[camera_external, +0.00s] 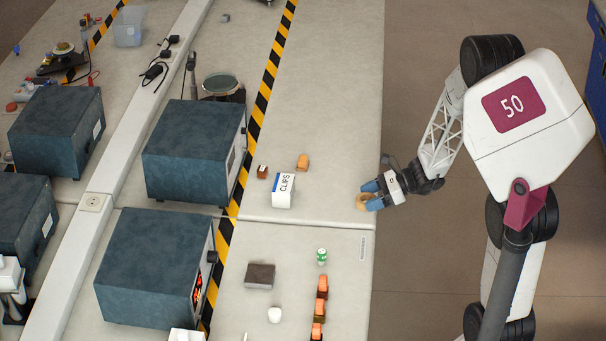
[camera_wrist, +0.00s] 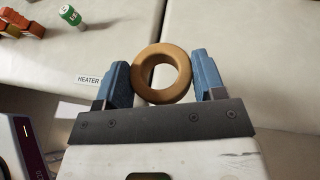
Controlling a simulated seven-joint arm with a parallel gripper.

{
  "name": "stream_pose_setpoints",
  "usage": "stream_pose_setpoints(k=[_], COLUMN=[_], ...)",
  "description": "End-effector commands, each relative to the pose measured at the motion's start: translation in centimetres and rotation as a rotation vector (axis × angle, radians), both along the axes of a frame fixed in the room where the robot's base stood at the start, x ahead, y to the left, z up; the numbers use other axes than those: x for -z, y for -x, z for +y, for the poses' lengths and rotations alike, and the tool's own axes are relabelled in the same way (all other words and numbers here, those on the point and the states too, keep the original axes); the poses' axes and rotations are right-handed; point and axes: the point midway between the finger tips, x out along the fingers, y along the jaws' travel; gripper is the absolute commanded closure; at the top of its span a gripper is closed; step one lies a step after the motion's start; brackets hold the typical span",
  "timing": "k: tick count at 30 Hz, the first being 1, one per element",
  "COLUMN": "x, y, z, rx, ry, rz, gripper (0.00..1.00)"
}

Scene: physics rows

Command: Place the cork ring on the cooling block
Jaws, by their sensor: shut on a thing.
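The cork ring (camera_wrist: 141,76) is tan and round with an open hole. My gripper (camera_wrist: 163,80) is shut on it, with one blue finger against each side of its outer rim. In the external view my gripper (camera_external: 371,200) holds the ring (camera_external: 361,202) at the right edge of the bench. A dark brown-grey square block (camera_external: 260,276), which looks like the cooling block, lies on the near part of the bench, left of and nearer than the gripper. It does not show in the wrist view.
Large blue-grey boxes (camera_external: 155,268) line the left.

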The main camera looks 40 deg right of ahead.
Motion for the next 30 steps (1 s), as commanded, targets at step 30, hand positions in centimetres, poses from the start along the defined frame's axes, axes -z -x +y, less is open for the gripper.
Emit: stream_pose_setpoints(k=[30], x=[-3.4], y=[-3.3], z=[19.2], rx=[-0.033], ry=[0.013], rz=[-0.014], gripper=[0.59])
